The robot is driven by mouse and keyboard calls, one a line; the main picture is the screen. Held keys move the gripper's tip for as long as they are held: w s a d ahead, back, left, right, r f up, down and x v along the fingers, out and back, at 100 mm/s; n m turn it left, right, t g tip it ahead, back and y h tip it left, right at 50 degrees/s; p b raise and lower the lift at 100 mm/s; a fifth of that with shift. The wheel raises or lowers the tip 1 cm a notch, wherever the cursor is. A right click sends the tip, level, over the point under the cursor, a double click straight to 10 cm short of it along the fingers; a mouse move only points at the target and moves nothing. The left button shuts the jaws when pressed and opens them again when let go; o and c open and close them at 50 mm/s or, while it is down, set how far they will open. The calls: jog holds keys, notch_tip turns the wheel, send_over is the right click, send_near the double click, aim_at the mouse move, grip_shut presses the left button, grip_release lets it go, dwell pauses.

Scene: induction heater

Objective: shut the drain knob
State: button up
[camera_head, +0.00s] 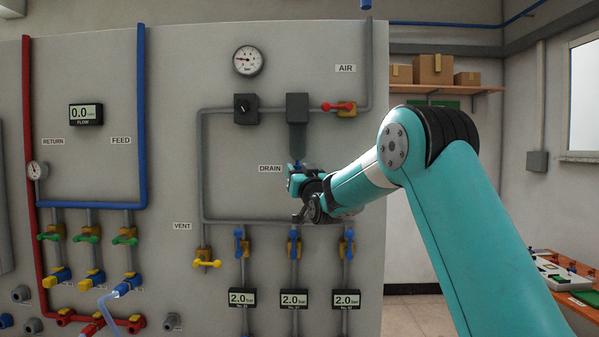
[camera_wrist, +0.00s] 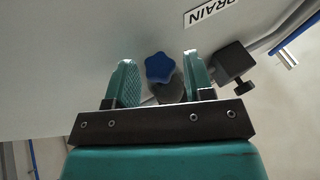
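The drain knob (camera_wrist: 159,67) is a blue star-shaped knob on a dark round body. In the wrist view it sits between the two teal fingers of my gripper (camera_wrist: 158,82), with a visible gap on each side. My gripper is open and does not appear to touch the knob. In the head view my gripper (camera_head: 301,185) is at the panel beside the DRAIN label (camera_head: 270,169), below a grey block with a translucent bowl (camera_head: 297,137). A bit of the blue knob (camera_head: 296,163) shows there, mostly hidden by my gripper.
A dark square fitting (camera_wrist: 232,63) is close to the right finger in the wrist view. Grey pipes and blue-handled valves (camera_head: 294,243) lie below my gripper on the panel. A red-handled AIR valve (camera_head: 340,107) is above right. A yellow VENT valve (camera_head: 207,263) is lower left.

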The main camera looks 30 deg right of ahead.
jog(key=c, duration=0.6)
jog(key=shift+a+f+m+h+b, duration=0.15)
jog(key=shift+m+h+b, duration=0.15)
jog(key=shift+h+b, duration=0.35)
jog(key=m+g+h, duration=0.3)
jog(key=g+h, duration=0.1)
jog(key=h, duration=0.1)
jog(key=m+g+h, duration=0.4)
jog(key=g+h, duration=0.1)
jog(key=w+a+m+g+h, duration=0.1)
jog(key=m+g+h, duration=0.2)
jog(key=g+h, duration=0.1)
jog(key=shift+r+m+g+h+p, duration=0.3)
jog(key=shift+r+h+p, duration=0.1)
jog(key=shift+h, duration=0.05)
jog(key=shift+f+m+g+h+p, duration=0.35)
jog(key=shift+g+p, duration=0.35)
jog(key=shift+p, duration=0.4)
jog(key=shift+d+r, duration=0.1)
